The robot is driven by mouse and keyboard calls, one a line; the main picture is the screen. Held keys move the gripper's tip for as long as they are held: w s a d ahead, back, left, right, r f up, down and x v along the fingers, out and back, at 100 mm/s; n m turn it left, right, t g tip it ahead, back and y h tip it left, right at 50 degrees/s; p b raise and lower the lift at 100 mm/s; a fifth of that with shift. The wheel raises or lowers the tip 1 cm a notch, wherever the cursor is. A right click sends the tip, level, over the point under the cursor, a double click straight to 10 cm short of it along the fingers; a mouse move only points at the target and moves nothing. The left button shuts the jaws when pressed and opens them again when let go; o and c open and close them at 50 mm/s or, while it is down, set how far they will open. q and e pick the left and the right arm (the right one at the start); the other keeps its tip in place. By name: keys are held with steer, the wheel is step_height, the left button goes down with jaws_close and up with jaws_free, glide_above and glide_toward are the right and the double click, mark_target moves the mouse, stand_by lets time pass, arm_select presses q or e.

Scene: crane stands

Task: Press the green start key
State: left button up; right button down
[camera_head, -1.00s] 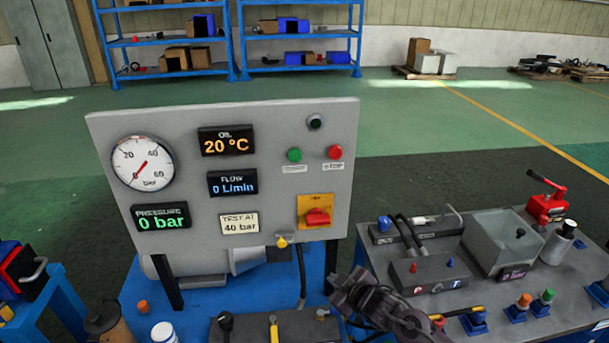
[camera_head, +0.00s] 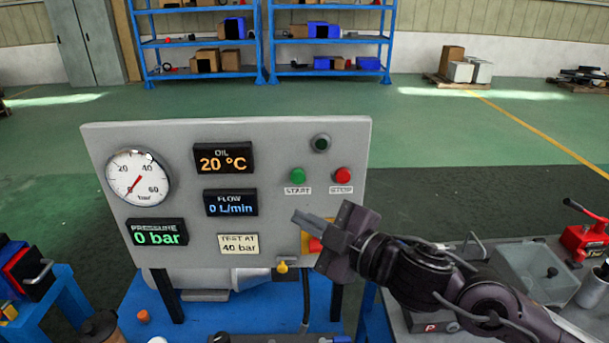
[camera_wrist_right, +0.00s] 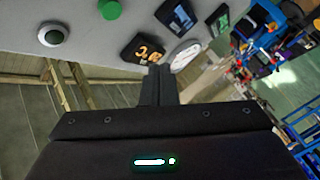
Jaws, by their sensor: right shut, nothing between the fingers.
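The green start key (camera_head: 297,175) sits on the grey panel (camera_head: 270,140), above a START label. The red stop key (camera_head: 343,175) is to its right. My right gripper (camera_head: 303,218) is shut and empty, with its fingers pointing left below the start key in the head view. Their gap to the panel is hard to judge. In the right wrist view a green key (camera_wrist_right: 110,9) shows at the top edge, left of the closed fingertips (camera_wrist_right: 158,72). My left gripper is not in view.
The panel carries a gauge (camera_head: 137,178), a 0 bar pressure display (camera_head: 157,232), and a dark round lamp (camera_head: 320,143). My right gripper partly hides the red switch (camera_head: 315,245) on its yellow plate. A bench (camera_head: 420,320) stands at the right.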

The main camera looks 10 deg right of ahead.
steer(key=shift+s+a+r, duration=0.1)
steer(key=shift+a, duration=0.1)
steer(key=p, duration=0.2)
glide_toward(291, 180)
steer(key=shift+s+a+x, duration=0.1)
steer(key=shift+a+x, duration=0.05)
steer(key=shift+x, duration=0.75)
steer(key=shift+s+a+x, duration=0.15)
steer(key=shift+a+x, duration=0.05)
steer(key=shift+x, duration=0.65)
steer(key=shift+s+a+x, duration=0.1)
steer(key=shift+a+x, duration=0.05)
steer(key=shift+x, duration=0.75)
steer(key=shift+w, duration=0.1)
steer(key=shift+w+d, duration=0.1)
steer(key=shift+w, duration=0.2)
steer(key=shift+w+d, duration=0.1)
steer(key=shift+w, duration=0.4)
stand_by(0.5)
steer(key=shift+s, duration=0.95)
